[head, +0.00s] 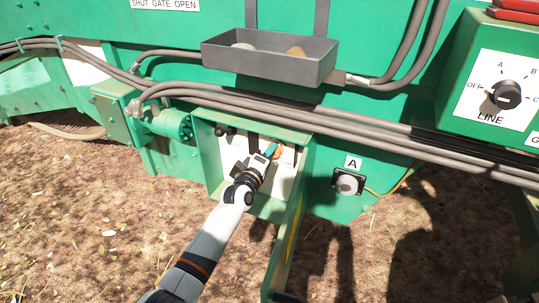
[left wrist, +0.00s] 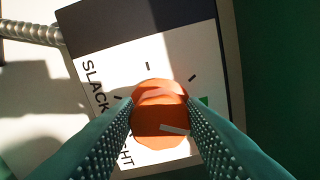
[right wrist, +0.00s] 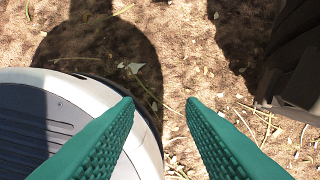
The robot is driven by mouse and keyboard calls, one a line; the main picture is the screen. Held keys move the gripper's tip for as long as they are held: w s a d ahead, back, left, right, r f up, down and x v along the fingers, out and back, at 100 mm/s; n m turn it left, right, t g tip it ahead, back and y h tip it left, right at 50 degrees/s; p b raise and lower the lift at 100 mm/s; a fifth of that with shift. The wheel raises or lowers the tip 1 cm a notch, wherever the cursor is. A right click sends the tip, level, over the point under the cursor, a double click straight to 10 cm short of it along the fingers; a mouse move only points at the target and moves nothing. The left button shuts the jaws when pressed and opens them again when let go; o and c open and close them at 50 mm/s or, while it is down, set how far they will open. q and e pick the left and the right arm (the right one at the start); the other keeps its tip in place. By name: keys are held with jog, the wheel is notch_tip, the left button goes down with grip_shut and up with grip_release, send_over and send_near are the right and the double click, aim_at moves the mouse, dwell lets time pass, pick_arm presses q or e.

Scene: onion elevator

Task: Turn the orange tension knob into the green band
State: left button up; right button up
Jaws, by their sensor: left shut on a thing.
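The orange tension knob (left wrist: 160,92) sits on a white plate (left wrist: 185,62) in the left wrist view. A pale mark shows on its lower face. The plate carries dark ticks and partly hidden lettering starting with "SLACK". A small piece of the green band (left wrist: 204,101) shows just right of the knob, partly hidden by a finger. My left gripper (head: 272,152) reaches into the open green box (head: 208,160) in the head view; its fingers (left wrist: 160,130) are shut on the knob's sides. My right gripper (right wrist: 160,103) is open and empty above the ground.
The box door (head: 287,245) hangs open toward me, right of my left arm. A black knob (head: 225,130) is at the box's upper left. Grey cables (head: 330,121) run just above. A grey tray (head: 270,60) and LINE selector (head: 506,94) are higher up.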

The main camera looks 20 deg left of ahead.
pick_arm(q)
jog(key=shift+f, duration=0.1)
jog(key=o, duration=1)
jog(key=s+a+p, duration=0.1)
jog(key=s+p, duration=0.1)
jog(key=s, duration=1)
pick_arm(e)
jog(key=s+f, duration=0.5)
jog(key=shift+d+f, duration=0.3)
jog(key=shift+d, duration=0.05)
